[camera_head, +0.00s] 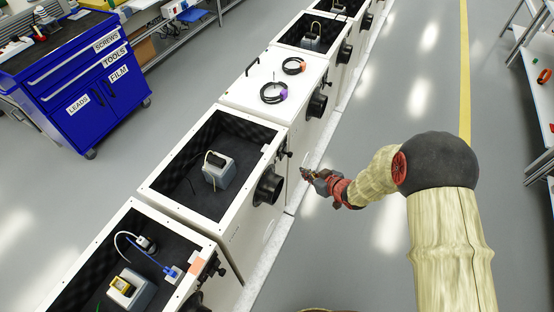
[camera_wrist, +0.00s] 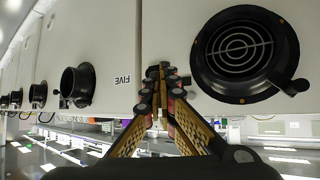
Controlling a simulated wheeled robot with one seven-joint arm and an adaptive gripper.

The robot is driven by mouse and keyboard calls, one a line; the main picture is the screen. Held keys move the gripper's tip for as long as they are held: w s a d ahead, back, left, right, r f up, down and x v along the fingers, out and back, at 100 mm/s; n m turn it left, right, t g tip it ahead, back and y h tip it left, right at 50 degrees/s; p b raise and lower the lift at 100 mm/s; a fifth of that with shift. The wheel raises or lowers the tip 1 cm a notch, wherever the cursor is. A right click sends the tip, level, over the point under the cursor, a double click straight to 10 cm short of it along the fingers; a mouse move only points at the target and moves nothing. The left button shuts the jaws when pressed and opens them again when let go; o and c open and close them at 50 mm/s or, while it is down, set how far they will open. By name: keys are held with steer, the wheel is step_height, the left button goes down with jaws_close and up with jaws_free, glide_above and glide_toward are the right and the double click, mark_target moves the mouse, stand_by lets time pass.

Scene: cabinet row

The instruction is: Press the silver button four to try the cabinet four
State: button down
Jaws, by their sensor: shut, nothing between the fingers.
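My gripper (camera_head: 308,174) is shut and empty, held at the front side of the cabinet row in the head view. In the wrist view the gripper's fingertips (camera_wrist: 161,72) are together before the seam between two white cabinet fronts. An upside-down label FIVE (camera_wrist: 121,79) is on the left front, just left of the fingertips. The front right of the seam (camera_wrist: 180,30) shows no label. I cannot make out a silver button; the fingers may hide it. Whether the fingertips touch anything I cannot tell.
A black round port (camera_wrist: 238,52) with a grille and lever is right of the fingers; another black port (camera_wrist: 77,86) is on the left. Open-topped cabinets (camera_head: 160,192) stand beside a closed one (camera_head: 245,98) bearing cables. A blue tool cart (camera_head: 75,80) stands behind.

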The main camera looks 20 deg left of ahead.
mark_target(276, 158)
steer(key=a+b, duration=0.2)
steer(key=a, duration=0.6)
steer(key=shift+w+a, duration=0.15)
steer(key=shift+w, duration=0.2)
steer(key=shift+a, duration=0.15)
stand_by(1.0)
steer(key=shift+a, duration=0.25)
steer(key=shift+a, duration=0.45)
stand_by(0.8)
steer(key=shift+d, duration=0.15)
steer(key=shift+d+p, duration=0.35)
steer(key=shift+d, duration=0.35)
steer(key=shift+d, duration=0.1)
